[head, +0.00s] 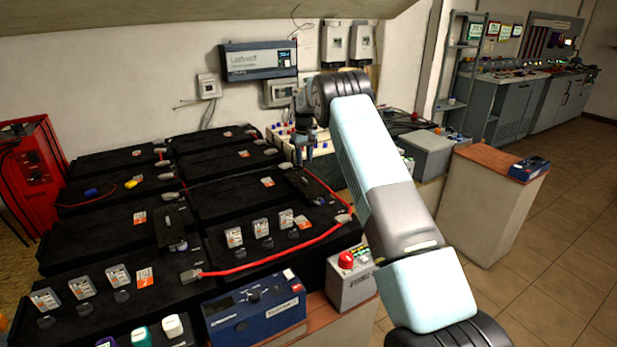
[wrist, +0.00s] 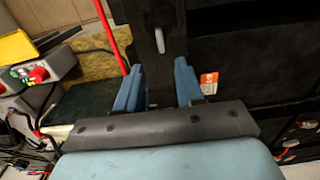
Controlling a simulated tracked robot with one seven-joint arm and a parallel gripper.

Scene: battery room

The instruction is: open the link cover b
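A narrow black cover (head: 308,187) lies on the black battery tops, in the right half of the bank in the head view. A similar dark cover (head: 170,228) lies further left; I cannot read a letter on either, so which is b is unclear. My gripper (head: 303,158) points down just above the right cover. In the wrist view my gripper (wrist: 158,88) has its two blue fingers apart, with a black strip (wrist: 160,65) showing between them. A pale grey handle-like piece (wrist: 159,40) lies beyond the fingertips. Contact between fingers and strip cannot be judged.
Red cables (head: 265,262) run over the batteries (head: 235,200). A blue tester (head: 255,308) and a grey box with a red button (head: 350,280) stand at the front. A red cabinet (head: 32,170) stands left. Tiled floor (head: 545,250) is free at right.

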